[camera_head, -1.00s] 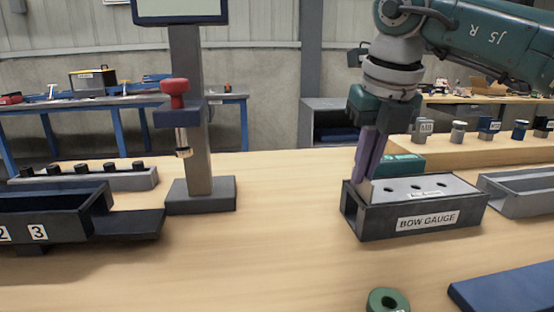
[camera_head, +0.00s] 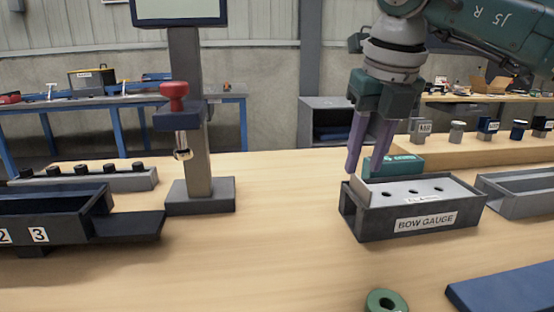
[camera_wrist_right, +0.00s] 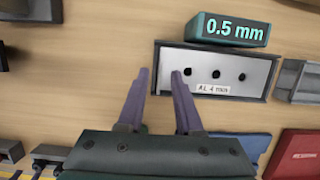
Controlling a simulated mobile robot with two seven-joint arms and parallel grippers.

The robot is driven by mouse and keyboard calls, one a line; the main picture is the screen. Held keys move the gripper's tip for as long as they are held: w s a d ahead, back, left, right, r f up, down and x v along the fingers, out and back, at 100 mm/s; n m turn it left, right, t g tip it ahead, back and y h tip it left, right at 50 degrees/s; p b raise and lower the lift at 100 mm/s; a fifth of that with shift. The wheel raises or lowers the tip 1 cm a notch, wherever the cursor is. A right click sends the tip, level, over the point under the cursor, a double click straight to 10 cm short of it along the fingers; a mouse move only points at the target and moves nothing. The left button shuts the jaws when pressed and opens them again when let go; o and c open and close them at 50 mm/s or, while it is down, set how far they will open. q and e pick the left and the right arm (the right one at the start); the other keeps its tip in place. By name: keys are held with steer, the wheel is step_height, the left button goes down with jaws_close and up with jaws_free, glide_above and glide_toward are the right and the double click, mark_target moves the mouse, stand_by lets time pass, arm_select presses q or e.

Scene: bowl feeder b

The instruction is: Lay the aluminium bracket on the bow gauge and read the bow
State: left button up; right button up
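The aluminium bracket (camera_head: 428,187), a pale grey plate with several dark holes and a label, lies in the dark bow gauge (camera_head: 366,222). In the right wrist view the bracket (camera_wrist_right: 215,72) sits within the gauge frame (camera_wrist_right: 158,62), its label reading "AL 4 mm". The teal readout box (camera_wrist_right: 225,28) behind it shows "0.5 mm". My right gripper (camera_head: 364,165) is open and empty, its purple fingers apart above the gauge's left end. In the wrist view the gripper (camera_wrist_right: 160,73) has nothing between its fingertips. My left gripper is out of view.
A column stand (camera_head: 201,195) with a red knob stands left of centre. A dark numbered bin (camera_head: 75,218) is at the left. A grey tray (camera_head: 522,196) lies right of the gauge. A green ring (camera_head: 384,301) and blue plate (camera_head: 510,289) are in front. The middle table is clear.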

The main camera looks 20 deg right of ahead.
steer(key=v, duration=1)
steer(key=shift+r+p, duration=0.25)
steer(key=shift+p, duration=0.05)
steer(key=shift+s, duration=0.1)
stand_by(0.9)
